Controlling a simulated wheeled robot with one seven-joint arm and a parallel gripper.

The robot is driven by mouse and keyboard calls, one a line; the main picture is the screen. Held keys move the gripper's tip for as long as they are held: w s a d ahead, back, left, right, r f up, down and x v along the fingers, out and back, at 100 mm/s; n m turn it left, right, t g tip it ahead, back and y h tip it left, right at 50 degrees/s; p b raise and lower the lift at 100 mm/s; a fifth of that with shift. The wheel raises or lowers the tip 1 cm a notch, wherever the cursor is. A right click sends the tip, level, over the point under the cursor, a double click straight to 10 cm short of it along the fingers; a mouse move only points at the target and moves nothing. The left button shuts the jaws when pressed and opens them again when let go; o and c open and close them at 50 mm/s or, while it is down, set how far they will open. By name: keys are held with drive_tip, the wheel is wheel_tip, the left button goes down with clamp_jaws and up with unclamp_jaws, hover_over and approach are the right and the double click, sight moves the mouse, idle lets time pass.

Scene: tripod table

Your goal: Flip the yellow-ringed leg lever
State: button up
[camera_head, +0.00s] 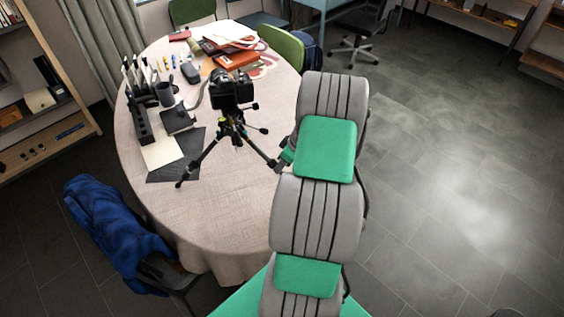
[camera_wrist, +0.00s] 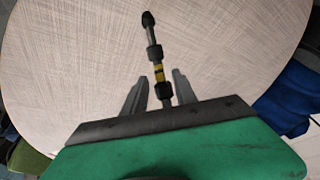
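A black camera (camera_head: 231,90) stands on a black tripod (camera_head: 234,128) with its legs spread on the table. In the wrist view, one leg (camera_wrist: 150,35) has a yellow ring (camera_wrist: 158,73) between two dark collars. The lower collar (camera_wrist: 163,91) is nearer the palm; I cannot make out which way its lever sits. My gripper (camera_wrist: 160,77) is open, with one grey finger on each side of this leg near the ring. Gaps show between the fingers and leg. In the head view, my gripper is partly hidden by my arm, beside the tripod's right front leg.
The round cloth-covered table (camera_head: 225,210) is clear in front of the tripod. A pen holder (camera_head: 165,94), a dark box (camera_head: 178,120) and papers (camera_head: 162,152) lie left of it. Folders (camera_head: 236,60) lie behind. A chair with a blue jacket (camera_head: 115,225) stands front left.

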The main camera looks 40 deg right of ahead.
drive_tip(key=shift+c, duration=0.4)
clamp_jaws()
